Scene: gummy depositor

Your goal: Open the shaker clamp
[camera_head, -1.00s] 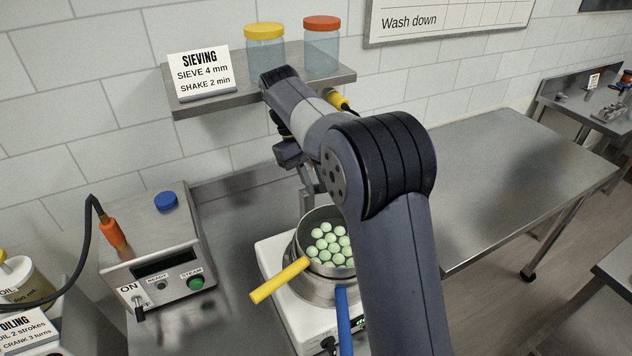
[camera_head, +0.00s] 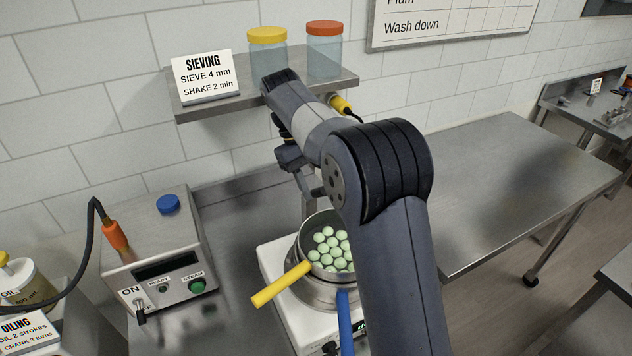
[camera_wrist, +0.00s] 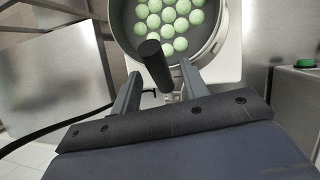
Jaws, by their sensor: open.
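The shaker has a white base (camera_head: 273,262) and a round metal sieve pan (camera_head: 302,243) on top, holding several pale green balls. A yellow handle (camera_head: 281,284) and a blue handle (camera_head: 344,320) stick out of the stack. In the wrist view, a black cylindrical grip (camera_wrist: 152,62), which looks like the clamp's lever, rises at the near side of the pan (camera_wrist: 226,22). My gripper (camera_wrist: 160,72) is open, its fingers on either side of this grip. I cannot tell whether they touch it. The clamp's body is mostly hidden.
A steam box (camera_head: 160,240) with an orange plug and a green button stands left of the shaker. A shelf (camera_head: 200,113) with two jars and a sieving sign hangs above, close behind my arm. An empty steel table (camera_head: 500,170) lies to the right.

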